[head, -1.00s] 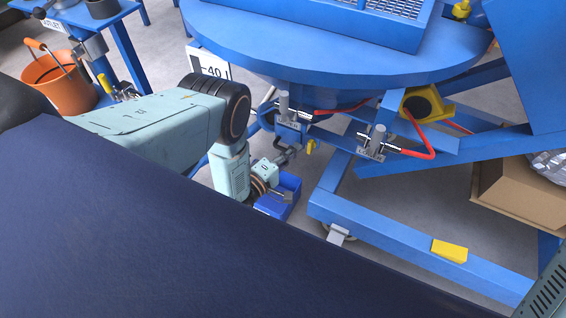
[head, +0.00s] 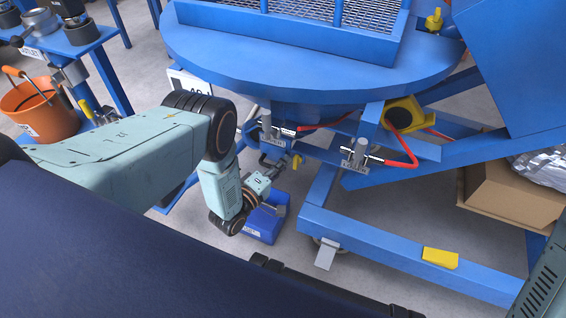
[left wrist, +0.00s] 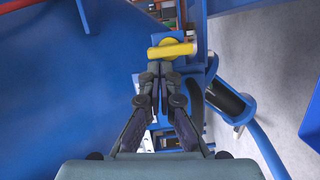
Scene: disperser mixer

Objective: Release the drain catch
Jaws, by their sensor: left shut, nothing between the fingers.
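A small yellow handle (head: 297,162), which may be the drain catch, sits below the blue round vessel (head: 300,70), by a dark outlet pipe. In the left wrist view the yellow handle (left wrist: 172,50) lies just beyond my left fingertips. My left gripper (head: 272,168) is under the vessel, close to the handle. It also shows in the left wrist view (left wrist: 162,72), its fingers together and empty. Whether the tips touch the handle I cannot tell. My right gripper is not in view.
A blue bin (head: 265,218) stands on the floor below the outlet. Clamps with red-handled levers (head: 400,158) sit on the blue frame. An orange bucket (head: 40,112) is at left and a cardboard box (head: 505,195) at right. Blue frame bars (head: 400,250) cross the floor.

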